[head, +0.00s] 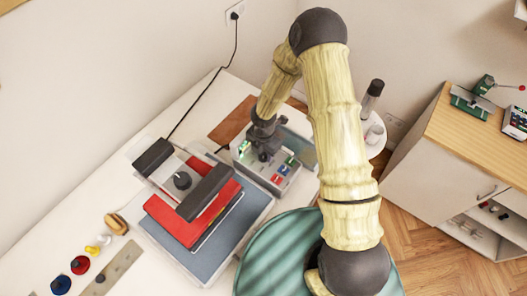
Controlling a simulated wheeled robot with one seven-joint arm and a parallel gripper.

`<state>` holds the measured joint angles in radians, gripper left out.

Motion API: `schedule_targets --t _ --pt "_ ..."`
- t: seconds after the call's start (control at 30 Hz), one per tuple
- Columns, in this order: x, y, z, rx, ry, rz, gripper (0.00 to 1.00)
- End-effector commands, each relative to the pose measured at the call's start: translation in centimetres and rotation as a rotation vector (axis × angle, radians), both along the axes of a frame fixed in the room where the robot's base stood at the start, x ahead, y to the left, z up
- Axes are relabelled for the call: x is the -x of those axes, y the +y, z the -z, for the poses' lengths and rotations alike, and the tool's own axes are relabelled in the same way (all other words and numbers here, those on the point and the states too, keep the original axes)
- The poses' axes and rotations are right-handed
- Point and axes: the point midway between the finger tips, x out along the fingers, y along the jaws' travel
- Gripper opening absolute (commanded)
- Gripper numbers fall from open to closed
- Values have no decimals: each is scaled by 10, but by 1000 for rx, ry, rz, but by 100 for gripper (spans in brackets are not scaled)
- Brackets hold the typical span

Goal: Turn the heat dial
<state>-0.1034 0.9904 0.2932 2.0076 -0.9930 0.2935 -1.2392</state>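A grey control box (284,180) stands on the white table, with green, red and blue parts on its top. A small dark round part (264,157) on it, perhaps the heat dial, lies just below my gripper. My gripper (265,146) points down over the box's upper left part. Its fingers are small and dark here, so I cannot tell whether they are open or touch the dark part. A heat press (213,222) with a red plate and black bars stands left of the box.
A brown board (230,118) lies behind the box. A black cable (199,95) runs to the wall socket. Colored spools (80,265) and a grey strip (118,263) lie at the lower left. A teal round seat (275,258) is in front. A wooden-topped cabinet (470,135) stands at the right.

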Motion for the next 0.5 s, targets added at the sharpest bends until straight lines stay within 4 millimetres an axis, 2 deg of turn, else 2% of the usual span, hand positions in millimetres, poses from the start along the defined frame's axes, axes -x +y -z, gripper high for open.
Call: schedule_targets --t 0.03,0.13,0.5 --pt "0 0 0 0 0 0 30" --pt "0 0 0 0 0 0 11" --pt "0 0 0 0 0 35 11"
